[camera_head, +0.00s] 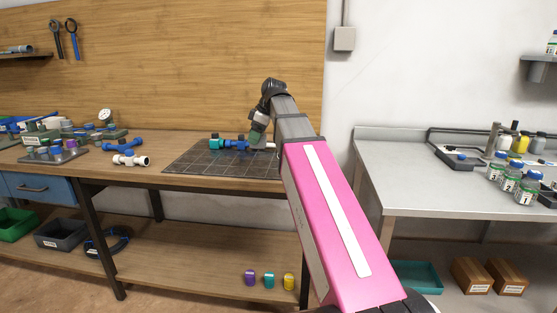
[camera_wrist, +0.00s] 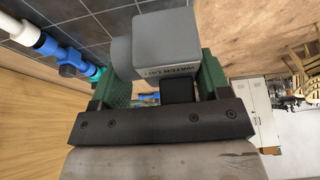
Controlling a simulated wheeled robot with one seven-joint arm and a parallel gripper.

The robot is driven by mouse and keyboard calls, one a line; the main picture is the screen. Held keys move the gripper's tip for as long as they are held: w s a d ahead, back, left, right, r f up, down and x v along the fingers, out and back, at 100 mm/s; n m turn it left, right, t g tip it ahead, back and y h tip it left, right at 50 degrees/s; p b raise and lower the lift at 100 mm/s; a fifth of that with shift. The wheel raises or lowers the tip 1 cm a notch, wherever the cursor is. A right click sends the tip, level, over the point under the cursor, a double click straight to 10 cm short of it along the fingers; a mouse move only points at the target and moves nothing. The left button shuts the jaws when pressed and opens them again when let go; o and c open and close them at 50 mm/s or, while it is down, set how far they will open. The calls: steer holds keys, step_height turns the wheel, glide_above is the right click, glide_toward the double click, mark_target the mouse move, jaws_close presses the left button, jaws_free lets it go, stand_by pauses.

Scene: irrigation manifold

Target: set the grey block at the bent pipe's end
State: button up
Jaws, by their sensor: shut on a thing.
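My gripper (camera_head: 257,134) is over the dark gridded mat at the far end of my arm. In the wrist view, its green jaws are shut on the grey block (camera_wrist: 168,40), which carries a dark lettered label (camera_wrist: 160,72). A pipe line lies on the mat, with a teal fitting (camera_head: 215,144), blue parts (camera_head: 238,145) and a white piece (camera_head: 270,146). In the wrist view, its white pipe (camera_wrist: 24,34) and blue valve (camera_wrist: 62,54) are left of the block, apart from it. I cannot make out the bend in the pipe or its end.
The gridded mat (camera_head: 190,161) lies on the wooden bench (camera_head: 165,179). A white fitting (camera_head: 130,160), a blue fitting (camera_head: 124,145) and a crowded parts area are to the left. A grey side table (camera_head: 400,180) with bottles stands at the right.

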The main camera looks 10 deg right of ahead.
steer(key=w+d+f, duration=0.1)
steer(key=d+f, duration=0.1)
steer(key=d, duration=0.1)
steer(key=w+d+f, duration=0.2)
steer(key=d, duration=0.1)
steer(key=w+d+f, duration=0.2)
steer(key=shift+d, duration=0.4)
steer(key=shift+f, duration=2.1)
